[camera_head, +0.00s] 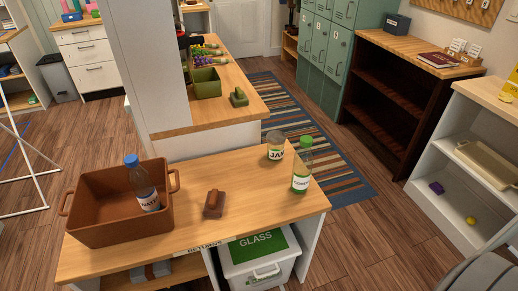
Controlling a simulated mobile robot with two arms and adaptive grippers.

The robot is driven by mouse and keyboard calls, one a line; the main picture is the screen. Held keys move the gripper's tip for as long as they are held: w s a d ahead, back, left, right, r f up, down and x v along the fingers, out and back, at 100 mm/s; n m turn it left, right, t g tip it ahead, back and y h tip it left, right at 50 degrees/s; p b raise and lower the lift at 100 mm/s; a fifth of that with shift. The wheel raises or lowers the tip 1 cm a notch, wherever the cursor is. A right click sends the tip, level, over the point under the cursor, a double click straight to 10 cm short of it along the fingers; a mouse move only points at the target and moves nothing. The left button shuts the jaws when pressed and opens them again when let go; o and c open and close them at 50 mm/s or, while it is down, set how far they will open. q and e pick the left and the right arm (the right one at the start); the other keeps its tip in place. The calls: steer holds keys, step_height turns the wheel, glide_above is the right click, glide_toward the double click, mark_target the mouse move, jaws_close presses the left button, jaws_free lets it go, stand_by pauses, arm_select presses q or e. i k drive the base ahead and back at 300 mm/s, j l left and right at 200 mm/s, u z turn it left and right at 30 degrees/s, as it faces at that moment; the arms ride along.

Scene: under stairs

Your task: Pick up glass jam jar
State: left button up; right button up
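The glass jam jar (276,152) stands upright near the back right corner of the wooden-topped table. It is clear, with a white label reading JAM. A clear bottle with a green cap and label (301,172) stands just in front and to the right of it, close to the table's right edge. Neither of my grippers is in view, and nothing is touching the jar.
A brown crate (118,230) holding a blue-capped bottle (142,184) stands at the table's left. A brown block-like object (214,204) lies mid-table. A white bin labelled GLASS (259,270) is underneath. A white wall end (158,70) rises behind.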

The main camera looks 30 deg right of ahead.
mark_target(274, 154)
steer(key=l+u, duration=1.3)
